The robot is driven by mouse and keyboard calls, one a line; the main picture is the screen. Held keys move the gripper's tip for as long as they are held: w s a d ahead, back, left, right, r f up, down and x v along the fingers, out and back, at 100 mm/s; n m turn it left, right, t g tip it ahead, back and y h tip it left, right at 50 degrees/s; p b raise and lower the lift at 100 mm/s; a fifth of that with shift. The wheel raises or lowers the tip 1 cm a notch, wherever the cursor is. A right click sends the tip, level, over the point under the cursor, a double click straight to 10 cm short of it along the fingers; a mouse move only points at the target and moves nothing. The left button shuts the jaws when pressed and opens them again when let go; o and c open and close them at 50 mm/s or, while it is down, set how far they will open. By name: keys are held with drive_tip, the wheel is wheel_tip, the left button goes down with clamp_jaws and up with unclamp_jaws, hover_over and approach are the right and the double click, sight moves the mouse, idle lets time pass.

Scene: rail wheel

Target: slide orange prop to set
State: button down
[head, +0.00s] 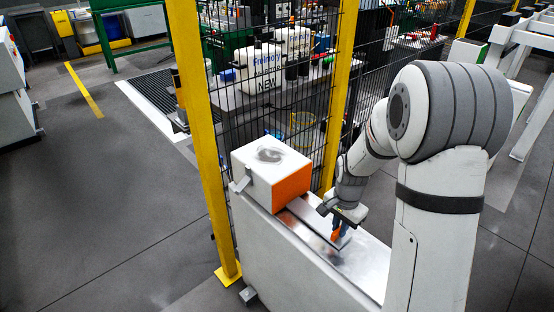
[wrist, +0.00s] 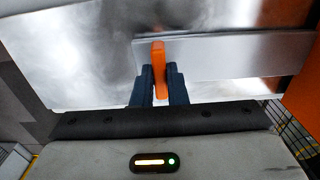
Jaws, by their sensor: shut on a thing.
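The orange prop (wrist: 158,68) is a small upright tab on a flat metal slide bar. In the wrist view my gripper (wrist: 160,84) has its two dark fingers on either side of the prop, shut on it. In the head view the prop (head: 336,236) shows just below my gripper (head: 340,228), over the metal top of the white bench. The metal bar (wrist: 225,55) runs from the prop to the right, toward the orange face.
A white box with an orange face (head: 292,186) sits on the white bench (head: 290,262), close to my gripper. A yellow post (head: 200,120) and black mesh fence (head: 275,100) stand behind. Open grey floor (head: 100,190) lies to the left.

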drive_tip(key=shift+s+d, duration=1.45)
drive_tip(key=shift+s+d, duration=1.4)
drive_tip(key=shift+s+d, duration=0.35)
drive_tip(key=shift+s+d+b, duration=0.3)
drive_tip(key=shift+s+d, duration=0.75)
drive_tip(key=shift+s+d, duration=1.3)
drive_tip(key=shift+d, duration=0.05)
drive_tip(key=shift+s+d, duration=0.1)
